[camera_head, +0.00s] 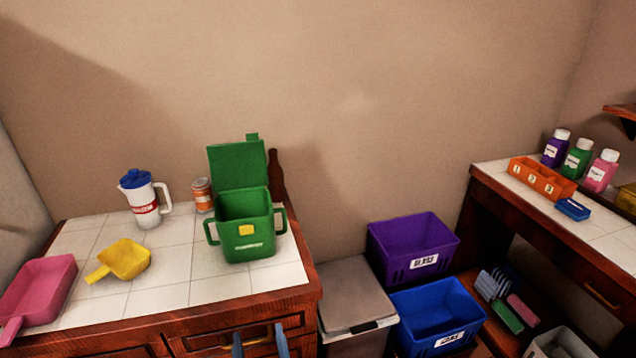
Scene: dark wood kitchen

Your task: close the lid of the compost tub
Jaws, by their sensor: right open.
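The green compost tub (247,248) stands on the white tiled counter, near its right end. It has a handle on each side and a yellow patch on its front. Its green lid (238,166) stands up open at the back, with a small tab on top, and the inside of the tub shows. My right gripper (260,342) shows only by its two blue-grey fingers at the bottom edge, in front of the counter drawers. It is open and empty, below and apart from the tub. My left gripper is not in view.
A brown bottle (276,174) stands close behind the tub, and a can (202,194) and white jug (145,201) stand to its left. A yellow scoop (122,260) and pink dustpan (40,292) lie farther left. Bins, including a purple crate (413,247), stand right of the counter.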

